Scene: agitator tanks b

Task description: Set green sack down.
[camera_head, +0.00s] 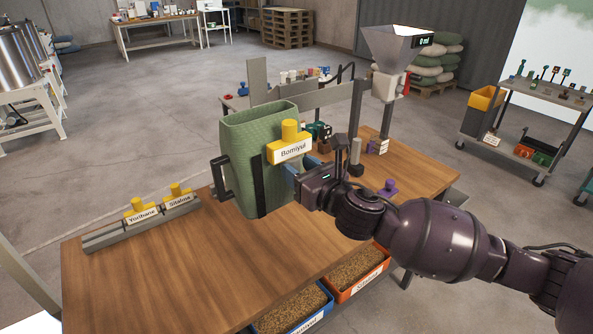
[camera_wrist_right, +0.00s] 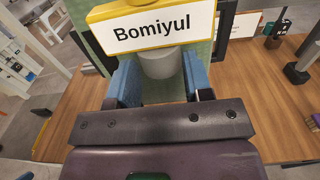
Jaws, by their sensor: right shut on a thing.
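The green sack (camera_head: 245,160) is upright and slightly tilted over the wooden table (camera_head: 190,265), with dark handles or straps on its sides. A yellow tag with a white "Bomiyul" label (camera_head: 290,149) is on its near right face. My right gripper (camera_head: 288,172) reaches in from the right and is shut on the sack. In the right wrist view, its blue fingers flank a pale round grip below the label (camera_wrist_right: 160,35), with green sack (camera_wrist_right: 165,92) behind. Whether the sack's bottom touches the table is unclear. My left gripper is out of view.
A grey rail (camera_head: 140,226) with yellow tags "Yoribane" and "Sitalod" lies at the table's left edge. A hopper stand (camera_head: 390,60), a purple knob piece (camera_head: 388,188) and small items stand at the back right. Orange and blue grain bins (camera_head: 290,312) sit below. The front tabletop is clear.

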